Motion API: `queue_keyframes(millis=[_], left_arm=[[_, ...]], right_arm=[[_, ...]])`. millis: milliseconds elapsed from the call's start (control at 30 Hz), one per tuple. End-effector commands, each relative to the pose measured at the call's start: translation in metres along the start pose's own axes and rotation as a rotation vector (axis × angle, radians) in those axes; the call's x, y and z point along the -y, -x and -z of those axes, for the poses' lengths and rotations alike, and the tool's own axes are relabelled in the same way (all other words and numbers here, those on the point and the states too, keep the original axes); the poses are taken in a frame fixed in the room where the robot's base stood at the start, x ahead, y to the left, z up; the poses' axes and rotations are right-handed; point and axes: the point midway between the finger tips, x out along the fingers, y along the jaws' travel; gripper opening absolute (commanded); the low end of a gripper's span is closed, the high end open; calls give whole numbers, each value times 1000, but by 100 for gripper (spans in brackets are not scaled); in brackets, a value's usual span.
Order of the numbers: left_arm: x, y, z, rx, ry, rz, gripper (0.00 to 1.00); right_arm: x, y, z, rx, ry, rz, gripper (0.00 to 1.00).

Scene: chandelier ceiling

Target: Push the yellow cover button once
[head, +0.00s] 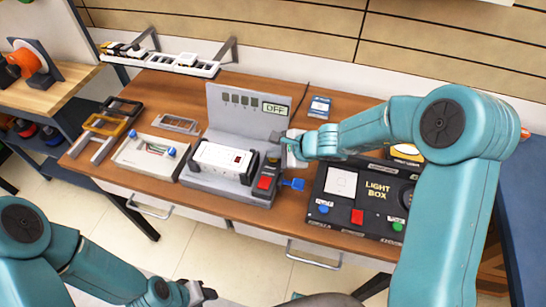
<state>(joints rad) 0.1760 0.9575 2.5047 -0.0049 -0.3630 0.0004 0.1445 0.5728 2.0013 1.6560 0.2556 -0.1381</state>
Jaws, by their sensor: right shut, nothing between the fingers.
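A grey machine (222,190) stands mid-table with a white case (222,160) in it and an upright panel reading OFF (275,108). On its right side is a dark control block with a red button (264,183); a small round spot (273,156) above it is too small to make out. I cannot clearly pick out a yellow cover button. A yellow frame-shaped cover (104,124) lies at the left among other frames. My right gripper (285,143) is shut and empty, just above and right of the control block; contact cannot be told. My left gripper (200,292) is low at the bottom, off the table.
A black light box (365,195) with coloured buttons lies at the right, partly behind my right arm; a yellow label (406,152) shows there. A blue piece (292,184) sits beside the machine. A grey tray (146,155) and a rack (165,60) are left and back.

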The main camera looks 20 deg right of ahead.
Motion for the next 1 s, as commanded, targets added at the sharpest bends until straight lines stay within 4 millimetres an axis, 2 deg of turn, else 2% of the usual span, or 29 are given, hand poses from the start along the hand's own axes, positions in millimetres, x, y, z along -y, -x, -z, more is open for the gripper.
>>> queue_keyframes(millis=[567,1000], left_arm=[[1,-4,0,0,0,0,43],[-4,10,0,0,0,0,43]], right_arm=[[-2,-2,2,0,0,-1,0],[8,10,-8,-1,-1,0,0]])
